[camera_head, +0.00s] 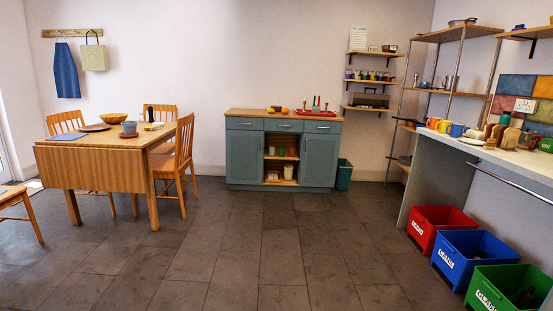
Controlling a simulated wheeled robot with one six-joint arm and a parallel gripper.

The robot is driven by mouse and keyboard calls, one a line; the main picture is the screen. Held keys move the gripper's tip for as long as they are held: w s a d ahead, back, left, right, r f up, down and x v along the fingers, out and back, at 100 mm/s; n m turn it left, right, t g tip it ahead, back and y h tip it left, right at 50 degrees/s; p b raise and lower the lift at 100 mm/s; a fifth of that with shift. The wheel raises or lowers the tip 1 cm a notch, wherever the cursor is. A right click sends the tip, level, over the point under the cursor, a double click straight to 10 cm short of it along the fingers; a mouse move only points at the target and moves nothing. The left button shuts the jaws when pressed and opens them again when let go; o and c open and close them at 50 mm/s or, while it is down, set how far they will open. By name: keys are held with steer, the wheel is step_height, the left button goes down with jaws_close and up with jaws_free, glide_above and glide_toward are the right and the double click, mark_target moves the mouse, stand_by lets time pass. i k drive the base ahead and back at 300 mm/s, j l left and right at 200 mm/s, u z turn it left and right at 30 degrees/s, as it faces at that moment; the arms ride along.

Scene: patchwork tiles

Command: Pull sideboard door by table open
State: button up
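A blue-grey sideboard (278,187) with a wooden top stands against the far wall, right of the table. Its left door (244,158), the one nearer the table, looks closed. Its right door (320,160) looks closed too. Between them are open shelves holding jars and small items. Three drawers run along the top and look shut. The wooden table (95,145) stands at the left with chairs around it. Door handles are too small to make out clearly. My gripper is not in view, and the sideboard is several steps away across the floor.
The tiled floor (235,255) is clear up to the sideboard. A wooden chair (180,168) stands between table and sideboard. A green bin (344,175) is right of the sideboard. Red (438,225), blue (475,257) and green (508,290) crates line the right, by a counter (500,160).

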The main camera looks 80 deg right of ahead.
mark_target(244, 149)
steer(key=z, duration=2.2)
steer(key=i, duration=2.2)
steer(key=i+u, duration=0.1)
steer(key=i, duration=1.05)
steer(key=i+l, duration=0.1)
steer(key=i, duration=1)
steer(key=i+l, duration=0.1)
steer(key=i, duration=1)
steer(key=j+u, duration=0.05)
